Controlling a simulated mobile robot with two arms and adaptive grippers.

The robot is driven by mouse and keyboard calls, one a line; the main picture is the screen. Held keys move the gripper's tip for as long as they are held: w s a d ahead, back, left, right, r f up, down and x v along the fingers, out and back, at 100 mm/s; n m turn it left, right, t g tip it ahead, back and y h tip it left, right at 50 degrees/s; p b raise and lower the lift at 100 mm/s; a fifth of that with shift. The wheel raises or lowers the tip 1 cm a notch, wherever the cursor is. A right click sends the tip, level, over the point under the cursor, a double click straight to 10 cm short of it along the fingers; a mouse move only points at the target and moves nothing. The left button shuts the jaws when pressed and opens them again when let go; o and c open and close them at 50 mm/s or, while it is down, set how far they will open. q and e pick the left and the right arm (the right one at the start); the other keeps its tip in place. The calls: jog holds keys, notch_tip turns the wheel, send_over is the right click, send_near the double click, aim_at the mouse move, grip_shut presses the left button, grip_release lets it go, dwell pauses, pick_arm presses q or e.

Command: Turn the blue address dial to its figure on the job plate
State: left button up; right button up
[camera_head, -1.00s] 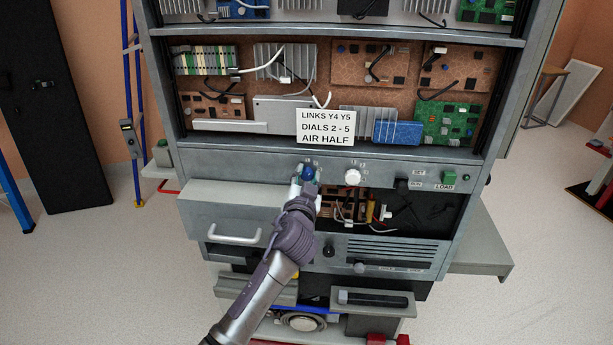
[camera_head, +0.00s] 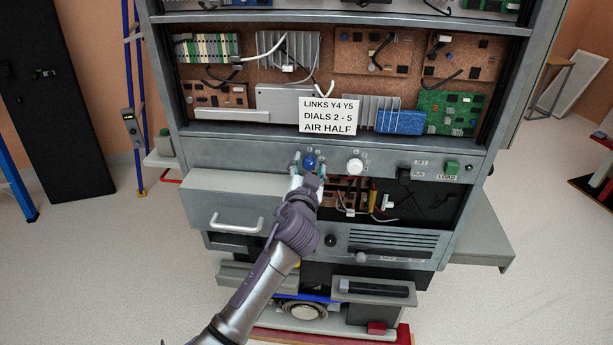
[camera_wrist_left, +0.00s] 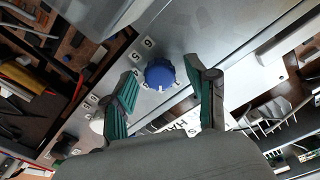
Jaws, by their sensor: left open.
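The blue dial (camera_head: 309,162) sits on the grey panel strip of the cabinet. In the left wrist view the blue dial (camera_wrist_left: 160,73) lies between the two green-padded fingers, with a gap on each side and printed figures around it. My left gripper (camera_head: 309,167) is open around the dial; it also shows in the left wrist view (camera_wrist_left: 163,92). The job plate (camera_head: 329,116) is a white card reading "LINKS Y4 Y5, DIALS 2 - 5, AIR HALF". A white dial (camera_head: 354,166) stands to the right of the blue one. My right gripper is not in view.
A drawer (camera_head: 237,200) with a handle stands out at the left below the panel. A black SET/RUN switch (camera_head: 404,173) and a green LOAD button (camera_head: 452,167) are on the panel's right. An open bay with wires (camera_head: 400,203) lies below.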

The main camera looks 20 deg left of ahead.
pick_arm(q)
jog(key=s+d, duration=0.2)
jog(key=s, duration=0.9)
jog(key=shift+s, duration=0.2)
notch_tip(320, 180, down, 13)
jog(key=d+m+g+h, duration=0.1)
jog(key=g+h, duration=0.1)
jog(key=g, duration=0.1)
jog(key=s+f+g+h+b, duration=0.1)
jog(key=s+f+g, duration=0.35)
jog(key=f, duration=1.15)
jog(key=s+f+g, duration=0.2)
jog(key=s+f, duration=0.6)
jog(key=f, duration=0.7)
jog(key=s+a+f+g, duration=0.2)
jog(key=s+f, duration=0.5)
jog(key=s, duration=0.5)
jog(key=s+a+f+n+g, duration=0.1)
jog(key=s+a+f+g, duration=0.1)
jog(key=s+f, duration=0.5)
jog(key=s+a+f+n+g+b, duration=0.1)
jog(key=s+a+f+g, duration=0.2)
jog(key=s, duration=1.4)
notch_tip(320, 180, down, 4)
jog(key=shift+s+f, duration=0.2)
jog(key=shift+s, duration=0.1)
